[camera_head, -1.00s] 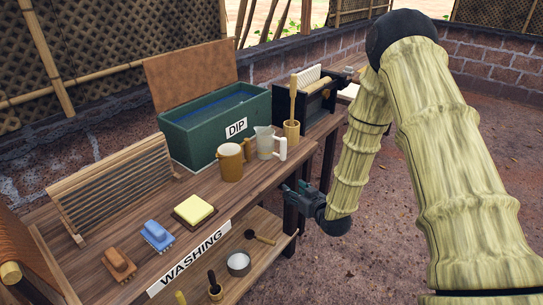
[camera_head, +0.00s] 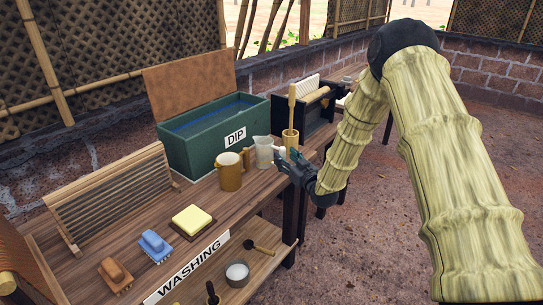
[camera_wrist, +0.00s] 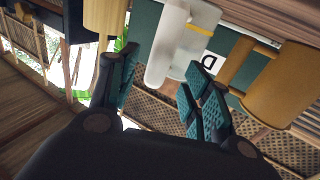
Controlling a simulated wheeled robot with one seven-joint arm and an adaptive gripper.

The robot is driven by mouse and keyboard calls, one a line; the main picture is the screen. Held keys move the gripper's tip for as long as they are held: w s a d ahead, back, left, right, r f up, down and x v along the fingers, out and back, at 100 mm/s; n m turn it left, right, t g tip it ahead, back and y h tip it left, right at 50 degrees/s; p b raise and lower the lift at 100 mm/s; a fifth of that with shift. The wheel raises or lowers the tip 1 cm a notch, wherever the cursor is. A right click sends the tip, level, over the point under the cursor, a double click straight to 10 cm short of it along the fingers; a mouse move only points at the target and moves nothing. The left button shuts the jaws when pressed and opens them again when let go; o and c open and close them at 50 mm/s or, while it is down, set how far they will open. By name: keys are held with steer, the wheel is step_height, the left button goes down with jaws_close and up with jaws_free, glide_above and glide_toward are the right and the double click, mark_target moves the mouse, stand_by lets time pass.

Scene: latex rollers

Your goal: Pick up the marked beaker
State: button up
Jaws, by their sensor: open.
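A pale, translucent beaker (camera_head: 264,153) with a white handle stands at the table's front edge, just right of a tan mug (camera_head: 229,171). In the wrist view the beaker (camera_wrist: 200,42) shows at top centre, with its handle (camera_wrist: 166,48) towards my fingers and a small yellow mark on its body. My gripper (camera_head: 286,161) is beside the beaker's handle side, at about table-top height, and partly hides it. In the wrist view my gripper (camera_wrist: 161,72) is open, its fingers apart on either side of the handle's line. Whether they touch it I cannot tell.
The tan mug (camera_wrist: 283,85) is close on the right in the wrist view. A wooden pot with a stick (camera_head: 290,138) stands close behind the beaker. A green DIP tank (camera_head: 207,150) is at the back. Sponge (camera_head: 191,219) and brushes lie further left.

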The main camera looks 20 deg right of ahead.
mark_target(284, 155)
steer(key=shift+p+x, duration=0.35)
steer(key=shift+x, duration=1.55)
steer(key=shift+d, duration=0.15)
jaws_close()
